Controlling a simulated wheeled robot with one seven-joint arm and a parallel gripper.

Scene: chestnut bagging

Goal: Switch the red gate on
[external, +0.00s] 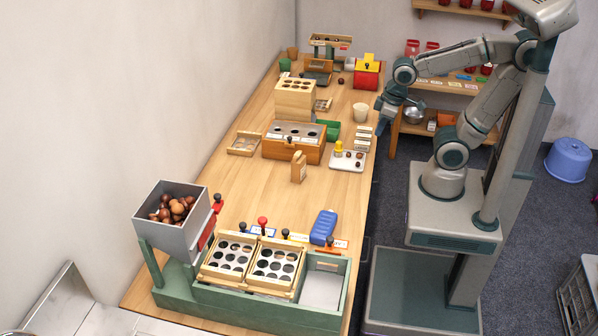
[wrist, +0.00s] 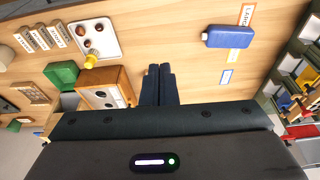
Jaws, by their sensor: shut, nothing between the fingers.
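A red sloping gate piece (external: 207,232) is on the right side of the grey hopper (external: 168,236), which holds brown chestnuts at the near left of the table. A knob with a black top stands by its upper end. A separate red-topped knob (external: 262,222) stands behind the two trays of round holes. I cannot tell from its look whether the gate is on. My gripper (external: 378,122) is beside the table's right edge, far from the hopper. In the wrist view its dark fingers (wrist: 160,70) are shut together and empty.
A blue case (external: 323,227) lies right of the knobs. A wooden block (external: 298,168) stands nearer. The table's middle (external: 250,195) is mostly clear.

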